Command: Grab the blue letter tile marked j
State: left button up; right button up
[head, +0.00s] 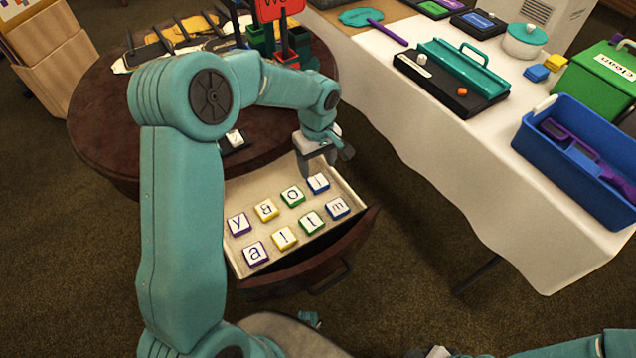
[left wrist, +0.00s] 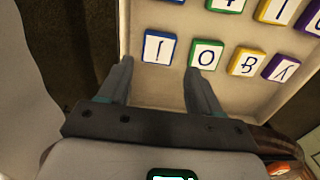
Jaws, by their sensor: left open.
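The blue tile marked j (head: 317,183) lies face up in the open drawer (head: 362,220), at the right end of the row nearer the table. It also shows in the left wrist view (left wrist: 159,48), just beyond the fingertips and between their lines. My left gripper (head: 325,167) is open and empty, close above that tile; in the wrist view its two fingers (left wrist: 158,68) are spread apart. The green o tile (left wrist: 206,53) is beside it, close to one fingertip. My right gripper shows only as a scrap at the bottom edge of the head view.
Other letter tiles share the drawer, including blue m (head: 337,207), yellow g (head: 266,209) and purple y (head: 238,223). The round brown table (head: 100,140) holds a lone tile (head: 234,138). A white-covered table (head: 440,150) with a blue crate (head: 565,175) stands at right.

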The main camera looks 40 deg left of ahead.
aim_at(318, 182)
pick_arm(q)
notch_tip(318, 182, down, 6)
jog(key=shift+w+d+f+b, duration=0.1)
jog(key=shift+f+b, duration=0.15)
jog(key=shift+b, duration=0.25)
jog(key=c, duration=0.8)
